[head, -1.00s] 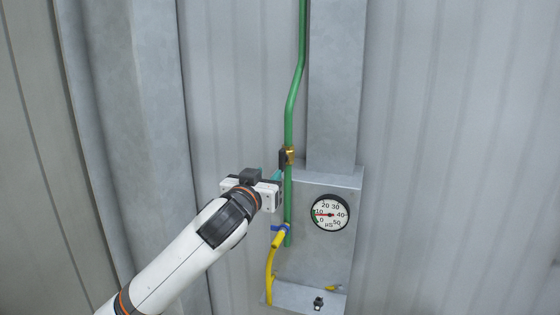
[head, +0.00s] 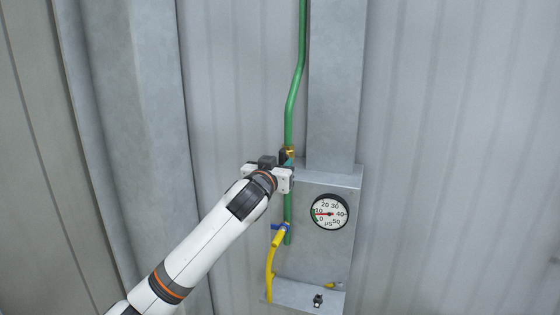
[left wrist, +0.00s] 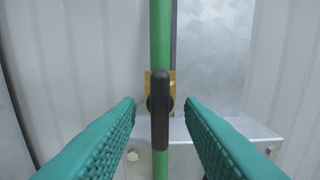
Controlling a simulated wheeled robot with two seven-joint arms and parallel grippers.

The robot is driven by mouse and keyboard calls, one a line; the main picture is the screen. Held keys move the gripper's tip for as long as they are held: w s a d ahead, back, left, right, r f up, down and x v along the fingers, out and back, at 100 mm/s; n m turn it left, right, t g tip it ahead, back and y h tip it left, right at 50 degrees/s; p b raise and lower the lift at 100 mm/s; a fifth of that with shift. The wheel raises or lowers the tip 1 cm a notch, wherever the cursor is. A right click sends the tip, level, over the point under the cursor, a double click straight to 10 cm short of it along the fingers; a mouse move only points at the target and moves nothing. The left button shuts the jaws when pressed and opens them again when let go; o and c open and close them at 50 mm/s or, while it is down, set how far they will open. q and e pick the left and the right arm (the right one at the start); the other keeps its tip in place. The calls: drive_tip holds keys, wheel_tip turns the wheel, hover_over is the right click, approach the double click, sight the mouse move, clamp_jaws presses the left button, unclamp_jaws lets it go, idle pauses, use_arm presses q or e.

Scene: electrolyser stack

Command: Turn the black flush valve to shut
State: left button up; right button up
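The black flush valve handle (left wrist: 160,108) stands upright, in line with the green pipe (left wrist: 160,35), on a brass body (left wrist: 149,84) in the left wrist view. In the head view the brass body (head: 290,152) shows just above my left gripper (head: 284,164), with the black handle (head: 283,156) beside it, partly hidden. My left gripper also shows in the left wrist view (left wrist: 160,105). Its teal ribbed fingers are open, one on each side of the handle, with a gap on both sides. I see no contact. My right gripper is not in view.
A round gauge (head: 329,211) is on the grey metal panel (head: 330,255) to the right of the pipe. A yellow hose (head: 270,270) with a blue fitting (head: 280,227) hangs below my gripper. A small black part (head: 318,300) sits on the lower ledge.

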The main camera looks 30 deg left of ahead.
use_arm(q)
clamp_jaws()
drive_tip(key=shift+r+m+p, duration=0.2)
drive_tip(key=shift+m+p, duration=0.55)
drive_tip(key=shift+m, duration=0.05)
drive_tip(key=shift+m+p, duration=0.7)
drive_tip(key=shift+m, duration=0.4)
drive_tip(key=shift+f+m, duration=0.15)
drive_tip(key=shift+m, duration=0.25)
